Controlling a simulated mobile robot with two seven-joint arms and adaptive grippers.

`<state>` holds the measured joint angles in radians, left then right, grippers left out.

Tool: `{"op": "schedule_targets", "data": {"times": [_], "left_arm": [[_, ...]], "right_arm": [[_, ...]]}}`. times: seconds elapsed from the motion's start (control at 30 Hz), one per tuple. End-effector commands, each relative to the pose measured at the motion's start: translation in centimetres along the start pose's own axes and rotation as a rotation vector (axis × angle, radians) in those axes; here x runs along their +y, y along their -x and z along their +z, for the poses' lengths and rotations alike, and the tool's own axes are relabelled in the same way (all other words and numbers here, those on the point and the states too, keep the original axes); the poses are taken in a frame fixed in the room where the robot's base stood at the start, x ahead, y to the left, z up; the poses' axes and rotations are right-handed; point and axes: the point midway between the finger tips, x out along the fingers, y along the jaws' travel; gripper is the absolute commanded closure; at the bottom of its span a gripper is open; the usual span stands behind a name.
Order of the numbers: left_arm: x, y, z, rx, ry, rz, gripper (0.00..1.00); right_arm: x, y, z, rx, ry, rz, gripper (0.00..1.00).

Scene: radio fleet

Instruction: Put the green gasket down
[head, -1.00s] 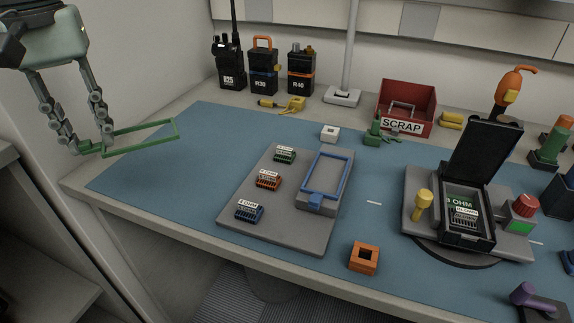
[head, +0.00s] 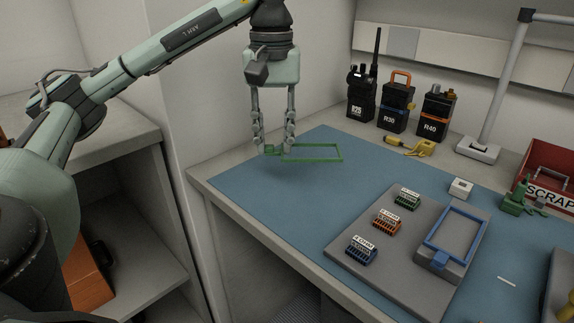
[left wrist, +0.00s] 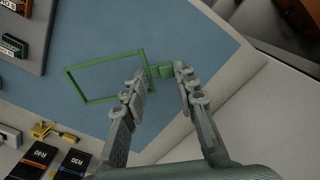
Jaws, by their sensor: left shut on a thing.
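The green gasket (head: 312,147) is a thin rectangular frame with a small block-like tab at one end. My left gripper (head: 272,150) is shut on that tab, above the far left part of the blue mat (head: 240,185). In the left wrist view the gasket (left wrist: 88,98) sticks out to the left of my left gripper (left wrist: 167,72), with the tab between the fingertips. The gasket looks roughly level. I cannot tell for sure whether it touches the mat or hangs just above it. My right gripper is not in view.
A grey board (head: 345,252) holds several small connector blocks and a blue frame (head: 430,262). Radios (head: 397,107) stand along the back, with a yellow clip (head: 412,146) before them. A red scrap bin (head: 560,165) is at right. The mat around the gasket is clear.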

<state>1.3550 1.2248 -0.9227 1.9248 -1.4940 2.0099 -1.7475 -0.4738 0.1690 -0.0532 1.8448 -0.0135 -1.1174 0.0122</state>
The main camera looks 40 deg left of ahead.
Motion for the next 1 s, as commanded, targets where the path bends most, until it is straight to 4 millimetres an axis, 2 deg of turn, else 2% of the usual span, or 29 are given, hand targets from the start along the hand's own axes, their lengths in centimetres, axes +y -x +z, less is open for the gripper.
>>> {"op": "schedule_targets", "data": {"times": [0.03,0.2,0.33,0.5,0.63,1.0], "left_arm": [[0.8,-0.8,-0.5,-0.003,-0.002,0.0,0.83],[2.0,-1.5,-1.6,-0.001,-0.001,0.001,0.83],[2.1,-3.0,-1.6,-0.002,-0.001,-0.002,0.83],[2.1,-5.4,-1.6,-0.002,0.0,-0.002,0.83],[2.1,-5.7,-1.6,0.0,0.0,0.0,0.83],[2.1,-6.0,-1.6,0.001,0.0,0.0,0.83]], "right_arm": [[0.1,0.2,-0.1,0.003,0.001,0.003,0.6],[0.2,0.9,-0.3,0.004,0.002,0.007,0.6],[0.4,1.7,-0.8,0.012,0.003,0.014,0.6],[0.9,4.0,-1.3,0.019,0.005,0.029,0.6],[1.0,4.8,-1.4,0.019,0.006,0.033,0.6],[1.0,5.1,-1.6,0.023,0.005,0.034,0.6]]}}
